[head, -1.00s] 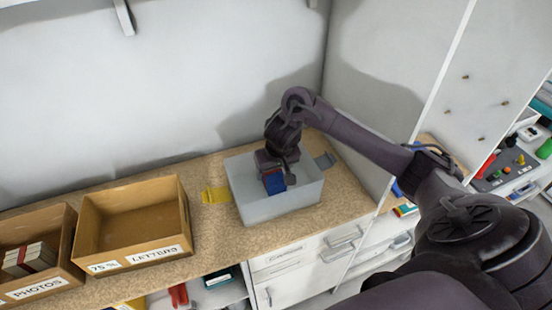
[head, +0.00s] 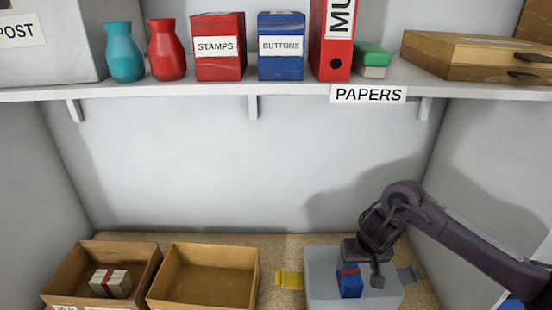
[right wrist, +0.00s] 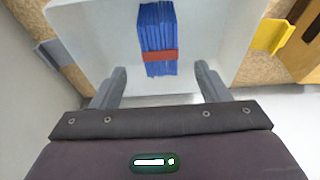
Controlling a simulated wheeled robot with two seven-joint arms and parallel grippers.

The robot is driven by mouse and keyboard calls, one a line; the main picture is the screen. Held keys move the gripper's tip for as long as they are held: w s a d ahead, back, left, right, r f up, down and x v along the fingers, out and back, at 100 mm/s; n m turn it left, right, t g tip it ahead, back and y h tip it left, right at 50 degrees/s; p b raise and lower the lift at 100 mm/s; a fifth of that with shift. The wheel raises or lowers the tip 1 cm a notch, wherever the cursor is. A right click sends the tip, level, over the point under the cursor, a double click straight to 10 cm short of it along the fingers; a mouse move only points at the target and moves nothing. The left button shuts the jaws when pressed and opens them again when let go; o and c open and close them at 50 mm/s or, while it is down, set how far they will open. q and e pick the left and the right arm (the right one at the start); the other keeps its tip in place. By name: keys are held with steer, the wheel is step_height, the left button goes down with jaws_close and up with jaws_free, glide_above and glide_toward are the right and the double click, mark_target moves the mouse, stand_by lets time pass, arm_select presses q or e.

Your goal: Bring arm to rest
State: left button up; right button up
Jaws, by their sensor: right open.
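My right gripper (head: 364,272) is over the grey bin (head: 325,290) at the right of the counter. In the right wrist view its two fingers (right wrist: 160,85) are apart with nothing between the tips. A blue bundle with a red band (head: 350,281) stands in the bin, just beyond the fingers. It also shows in the right wrist view (right wrist: 155,30). My right arm reaches in from the right side of the head view. My left gripper is in neither current view.
Two cardboard boxes stand left of the bin: an empty one (head: 208,280) and one with a banded bundle (head: 110,282). A shelf (head: 200,91) above holds vases, a red box (head: 220,62), a blue box (head: 281,62) and a red binder (head: 330,45). Side walls flank the counter.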

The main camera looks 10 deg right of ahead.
steer(key=s+a+n+t+y, duration=0.2)
steer(key=a+n, duration=0.1)
steer(key=a, duration=0.8)
steer(key=s+a+n+t+y, duration=0.1)
steer(key=s+a+n+t, duration=0.15)
steer(key=a, duration=0.85)
steer(key=s+d+m+g+h, duration=0.1)
steer(key=s+d+g, duration=0.1)
steer(key=s+d, duration=0.35)
steer(key=s+d+g+h, duration=0.1)
steer(key=s+d+g, duration=0.15)
steer(key=s, duration=0.65)
step_height(320, 180, down, 36)
steer(key=g+b, duration=0.1)
steer(key=b, duration=0.6)
steer(key=s+d+f+b, duration=0.2)
steer(key=s+f+b, duration=0.1)
steer(key=s+f, duration=0.7)
steer(key=s+d+f+g+b, duration=0.1)
steer(key=s+f+b, duration=0.3)
steer(key=s+f, duration=0.7)
step_height(320, 180, down, 6)
steer(key=shift+d+f, duration=0.25)
steer(key=shift+d, duration=0.45)
